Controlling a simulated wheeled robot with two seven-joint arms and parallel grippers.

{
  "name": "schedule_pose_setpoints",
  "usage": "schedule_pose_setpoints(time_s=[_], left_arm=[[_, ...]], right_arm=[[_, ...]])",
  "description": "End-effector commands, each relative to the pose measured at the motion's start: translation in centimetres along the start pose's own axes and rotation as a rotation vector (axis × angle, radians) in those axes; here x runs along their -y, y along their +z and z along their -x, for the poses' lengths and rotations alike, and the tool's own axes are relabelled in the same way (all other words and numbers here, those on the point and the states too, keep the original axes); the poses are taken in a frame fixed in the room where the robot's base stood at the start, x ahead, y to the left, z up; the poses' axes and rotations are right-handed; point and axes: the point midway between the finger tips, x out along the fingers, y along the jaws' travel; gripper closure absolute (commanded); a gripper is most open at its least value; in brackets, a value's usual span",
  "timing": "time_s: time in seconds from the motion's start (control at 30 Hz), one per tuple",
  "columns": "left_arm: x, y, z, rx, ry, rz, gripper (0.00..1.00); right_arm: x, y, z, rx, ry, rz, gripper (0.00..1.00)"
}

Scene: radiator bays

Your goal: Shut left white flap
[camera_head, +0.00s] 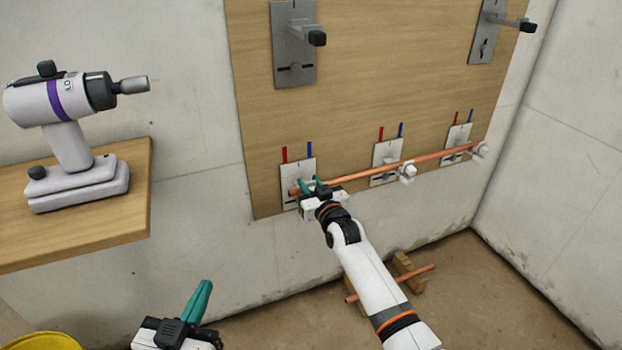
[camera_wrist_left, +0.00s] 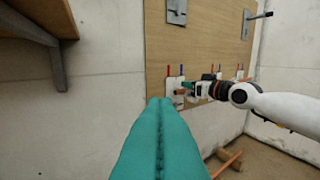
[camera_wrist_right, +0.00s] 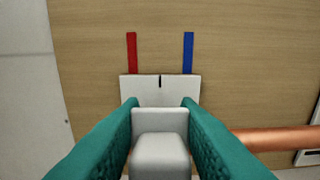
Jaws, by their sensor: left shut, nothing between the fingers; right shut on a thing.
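The left white flap (camera_wrist_right: 160,120) is at the lower left bracket plate (camera_head: 290,168), under a red and a blue mark. My right gripper (camera_wrist_right: 160,104) has its teal fingers on either side of the flap's white block and is shut on it. The right gripper also shows in the head view (camera_head: 314,186), at the left end of the copper pipe (camera_head: 365,172). The fingers and wrist hide much of this flap, and I cannot tell whether it is fully shut over the pipe. My left gripper (camera_head: 205,284) is shut and empty, low in the head view, away from the board.
The middle flap (camera_head: 408,171) and right flap (camera_head: 482,150) sit along the pipe. Grey brackets (camera_head: 294,45) with black knobs are higher on the board. A drill (camera_head: 72,135) stands on a wooden shelf (camera_head: 110,220) at left. A spare pipe (camera_head: 415,273) lies on wooden blocks below.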

Motion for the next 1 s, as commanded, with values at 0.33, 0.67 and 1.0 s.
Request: schedule_pose_setpoints(time_s=[0.33,0.67,1.0], left_arm=[[-1.5,-8.5,5.1,-0.634,0.039,-0.002,1.0],[-2.3,-12.5,12.8,-1.103,0.068,0.01,1.0],[-2.5,-12.8,15.8,-1.255,0.077,0.016,1.0]], right_arm=[[0.0,0.3,-0.2,-0.094,0.0,0.0,0.94],[0.0,0.2,-0.4,-0.165,-0.001,0.0,0.94],[0.0,0.1,-0.5,-0.203,0.0,0.0,0.94]])
